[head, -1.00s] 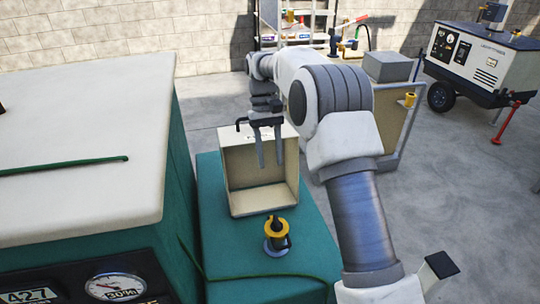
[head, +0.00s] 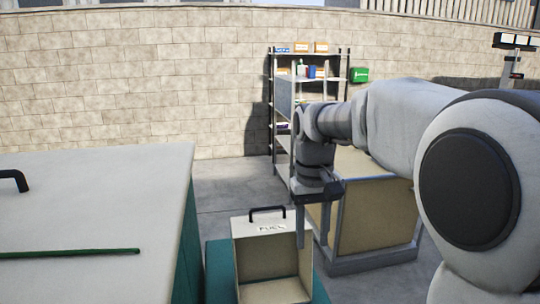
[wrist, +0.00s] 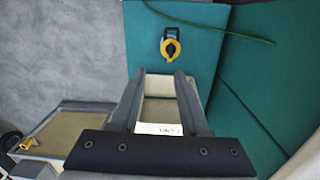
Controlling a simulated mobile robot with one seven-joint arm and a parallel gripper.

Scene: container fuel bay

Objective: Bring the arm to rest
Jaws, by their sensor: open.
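My gripper (head: 315,238) hangs with its fingers pointing down, open and empty, at the right side of the box in the head view. In the wrist view the spread fingers of my gripper (wrist: 160,82) frame the box below, with nothing held between them. The box (head: 247,262) is cream, open at the front, with a black handle and a lettered label on top. It stands on a green surface (head: 218,270). The box's pale rim and label also show in the wrist view (wrist: 158,128). Whether a finger touches the box is unclear.
A yellow-ringed black fitting (wrist: 171,48) sits on the green surface beyond the box. A white-topped cabinet (head: 90,215) with a green cord stands at the left. A tan, grey-framed crate (head: 375,222) is behind my gripper. Shelving (head: 310,85) stands against the block wall.

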